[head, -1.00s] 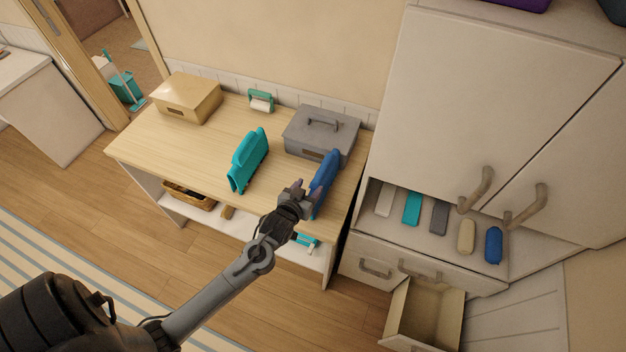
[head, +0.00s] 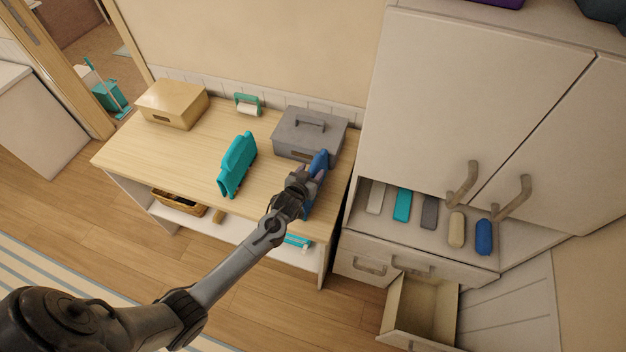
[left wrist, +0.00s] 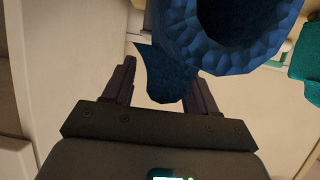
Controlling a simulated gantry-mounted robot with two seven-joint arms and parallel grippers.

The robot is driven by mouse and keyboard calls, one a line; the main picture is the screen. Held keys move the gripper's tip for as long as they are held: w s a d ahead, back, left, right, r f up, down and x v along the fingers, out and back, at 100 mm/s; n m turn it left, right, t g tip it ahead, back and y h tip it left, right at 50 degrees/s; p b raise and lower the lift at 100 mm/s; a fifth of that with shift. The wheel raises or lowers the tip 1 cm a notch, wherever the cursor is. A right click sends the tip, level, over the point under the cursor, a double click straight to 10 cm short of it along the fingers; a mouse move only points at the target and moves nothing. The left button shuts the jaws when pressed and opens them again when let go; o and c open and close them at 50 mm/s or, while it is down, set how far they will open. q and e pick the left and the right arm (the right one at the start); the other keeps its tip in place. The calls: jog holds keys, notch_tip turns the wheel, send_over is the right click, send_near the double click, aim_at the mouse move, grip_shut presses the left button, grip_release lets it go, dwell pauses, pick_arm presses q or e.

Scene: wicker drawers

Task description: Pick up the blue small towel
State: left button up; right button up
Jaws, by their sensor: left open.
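A blue towel (head: 319,162) stands upright, folded, at the right end of the wooden table, partly hidden by my left gripper. My left gripper (head: 306,175) is open right at it. In the left wrist view the blue towel (left wrist: 240,40) fills the top, and a hanging part of it shows between the two open fingers (left wrist: 160,88). I cannot tell whether the fingers touch it. A smaller rolled blue item (head: 484,236) lies at the right end of the row in the cabinet's open compartment. My right gripper is not in view.
A teal towel (head: 237,163) stands left of the blue one on the table (head: 190,150). A grey lidded box (head: 300,140) is close behind the gripper. A tan box (head: 172,103) stands at the back left. An open drawer (head: 425,310) juts out at lower right.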

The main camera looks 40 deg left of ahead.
pick_arm(q)
jog(key=shift+w+a+f, duration=0.1)
jog(key=shift+w+f, duration=0.05)
jog(key=shift+w, duration=0.15)
grip_shut()
dwell(0.5)
